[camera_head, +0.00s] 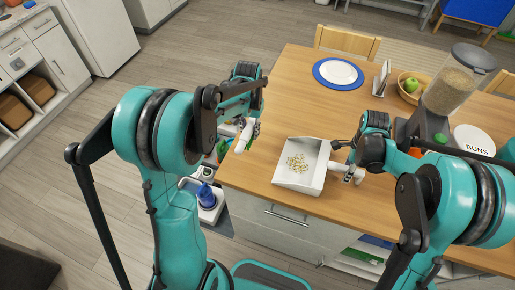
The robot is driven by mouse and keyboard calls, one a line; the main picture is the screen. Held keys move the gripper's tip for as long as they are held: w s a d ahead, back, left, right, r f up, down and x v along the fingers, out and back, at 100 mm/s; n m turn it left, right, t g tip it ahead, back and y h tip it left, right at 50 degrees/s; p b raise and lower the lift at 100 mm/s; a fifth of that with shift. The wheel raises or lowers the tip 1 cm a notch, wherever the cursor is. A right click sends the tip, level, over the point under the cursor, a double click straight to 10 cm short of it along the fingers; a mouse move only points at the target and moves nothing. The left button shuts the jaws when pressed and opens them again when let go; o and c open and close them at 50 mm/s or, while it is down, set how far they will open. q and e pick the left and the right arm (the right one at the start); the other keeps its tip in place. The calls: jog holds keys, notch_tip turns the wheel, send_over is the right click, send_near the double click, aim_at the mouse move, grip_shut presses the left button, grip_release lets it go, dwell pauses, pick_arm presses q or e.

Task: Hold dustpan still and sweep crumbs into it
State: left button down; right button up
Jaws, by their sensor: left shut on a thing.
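A white dustpan (312,182) lies on the wooden table near its front edge. Small pale crumbs (298,162) show within its outline, on its floor. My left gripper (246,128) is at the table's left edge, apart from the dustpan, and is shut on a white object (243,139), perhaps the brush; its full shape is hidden. My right gripper (351,165) is at the right side of the dustpan, close to a white part there that may be its handle. Its fingers are dark and small, so I cannot tell whether they grip it.
Mid-table is clear.

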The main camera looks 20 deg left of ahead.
notch_tip(320, 180, up, 12)
dwell(0.6)
dwell(0.5)
